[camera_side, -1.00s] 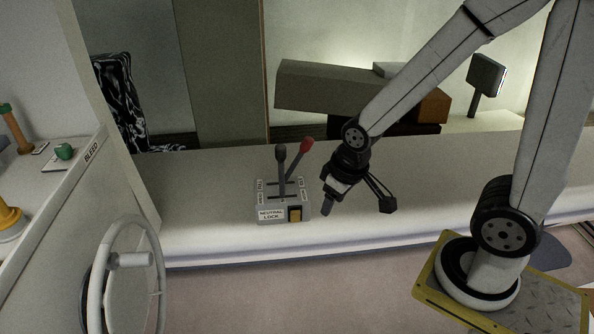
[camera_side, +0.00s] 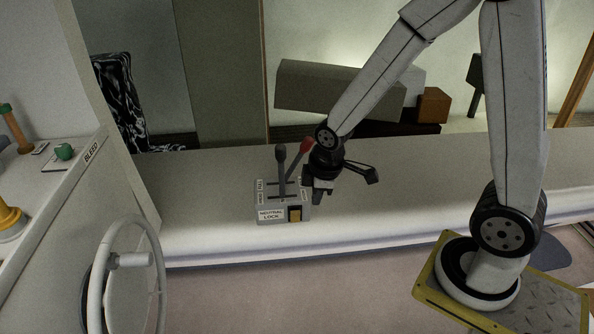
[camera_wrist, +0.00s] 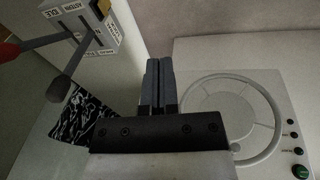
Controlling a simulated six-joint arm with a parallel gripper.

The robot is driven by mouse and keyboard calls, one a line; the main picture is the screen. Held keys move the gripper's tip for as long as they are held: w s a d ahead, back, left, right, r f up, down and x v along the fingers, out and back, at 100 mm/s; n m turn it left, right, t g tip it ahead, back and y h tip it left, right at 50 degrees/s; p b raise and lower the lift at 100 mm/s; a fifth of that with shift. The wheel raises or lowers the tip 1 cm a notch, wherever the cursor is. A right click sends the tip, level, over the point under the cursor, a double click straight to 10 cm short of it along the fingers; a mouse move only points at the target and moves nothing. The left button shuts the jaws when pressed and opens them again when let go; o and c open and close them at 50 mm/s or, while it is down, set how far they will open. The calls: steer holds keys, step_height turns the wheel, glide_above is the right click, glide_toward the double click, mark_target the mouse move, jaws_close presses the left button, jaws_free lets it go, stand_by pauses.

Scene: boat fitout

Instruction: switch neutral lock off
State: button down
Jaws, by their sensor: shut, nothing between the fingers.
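The neutral lock is a yellow rocker (camera_side: 295,214) on the front face of a grey lever box (camera_side: 269,216), beside a label reading "NEUTRAL LOCK". A black-knobbed lever (camera_side: 281,165) and a red-knobbed lever (camera_side: 303,150) rise from the box top. The lever box (camera_wrist: 98,40) shows there at the upper left, with the yellow rocker (camera_wrist: 104,6) at the top edge.
The box stands on a long pale counter (camera_side: 420,180). A white steering wheel (camera_side: 125,262) is at front left. A side panel holds a green knob (camera_side: 64,152) labelled "BLEED". The red lever stands close to my wrist. The counter to the right is clear.

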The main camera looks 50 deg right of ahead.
steer(key=w+d+f+n, duration=0.2)
steer(key=w+f+n, duration=0.35)
steer(key=n, duration=0.35)
steer(key=n+g, duration=0.1)
steer(key=n, duration=0.9)
glide_toward(297, 215)
steer(key=shift+h, duration=0.4)
steer(key=shift+s+a+f, duration=0.1)
steer(key=shift+s+a, duration=0.8)
steer(key=shift+a, duration=0.3)
steer(key=shift+s+a, duration=0.9)
steer(key=shift+a, duration=0.3)
steer(key=shift+f, duration=0.2)
steer(key=shift+w+d+f, duration=0.6)
steer(key=shift+f, duration=0.65)
steer(key=shift+w+d+f, duration=0.6)
steer(key=shift+f, duration=0.7)
steer(key=shift+w+d+f, duration=0.55)
steer(key=shift+d+f, duration=0.05)
steer(key=shift+f, duration=0.65)
